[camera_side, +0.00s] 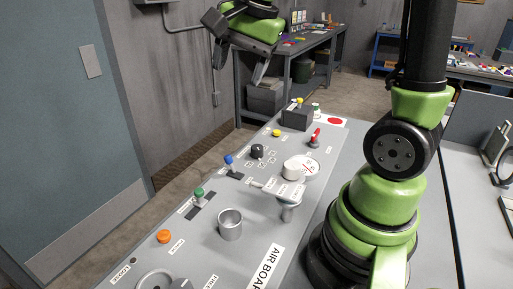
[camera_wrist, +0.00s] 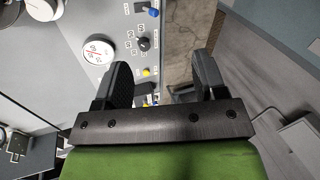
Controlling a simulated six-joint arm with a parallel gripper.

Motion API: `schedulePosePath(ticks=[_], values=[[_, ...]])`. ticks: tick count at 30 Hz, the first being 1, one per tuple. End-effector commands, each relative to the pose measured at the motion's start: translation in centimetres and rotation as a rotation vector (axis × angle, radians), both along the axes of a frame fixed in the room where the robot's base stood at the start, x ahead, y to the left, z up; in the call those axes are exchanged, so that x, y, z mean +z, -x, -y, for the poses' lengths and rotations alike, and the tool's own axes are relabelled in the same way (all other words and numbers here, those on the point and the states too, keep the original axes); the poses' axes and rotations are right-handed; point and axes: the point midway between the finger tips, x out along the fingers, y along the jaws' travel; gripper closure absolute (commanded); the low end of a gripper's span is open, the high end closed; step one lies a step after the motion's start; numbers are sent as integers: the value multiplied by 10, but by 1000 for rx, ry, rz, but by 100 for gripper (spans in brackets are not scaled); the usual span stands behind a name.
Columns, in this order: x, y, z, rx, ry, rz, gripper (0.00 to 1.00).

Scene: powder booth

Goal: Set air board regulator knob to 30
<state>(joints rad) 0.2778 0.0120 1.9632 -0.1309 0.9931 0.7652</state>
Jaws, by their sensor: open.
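The air board (camera_side: 262,230) is a grey sloping panel. A small black knob (camera_side: 257,150) with number labels around it sits near its left edge; the knob also shows in the wrist view (camera_wrist: 143,44). Its pointer direction is too small to tell. A round white gauge (camera_wrist: 99,50) with red print sits beside it; the gauge also shows in the side view (camera_side: 308,167). My gripper (camera_side: 240,72) is open and empty, high above the panel's far end. In the wrist view its fingers (camera_wrist: 162,68) are spread apart, and the knob lies beyond them, not between them.
A metal cup (camera_side: 230,225) and a dark box (camera_side: 297,117) rise from the panel. The air above the knob is clear.

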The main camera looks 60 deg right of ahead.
Motion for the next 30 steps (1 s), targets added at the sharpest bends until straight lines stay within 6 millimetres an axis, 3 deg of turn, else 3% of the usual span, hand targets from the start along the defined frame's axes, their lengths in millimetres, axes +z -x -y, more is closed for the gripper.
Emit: schedulePosePath(ticks=[6, 12, 15, 23, 30], values=[[-62, -43, 70, -505, -113, -166, 35], [-129, -54, 125, -916, -177, -280, 35], [-153, -52, 142, -1052, -193, -314, 35], [-182, -49, 154, -1166, -203, -342, 35], [-224, -48, 151, -1162, -203, -344, 35]])
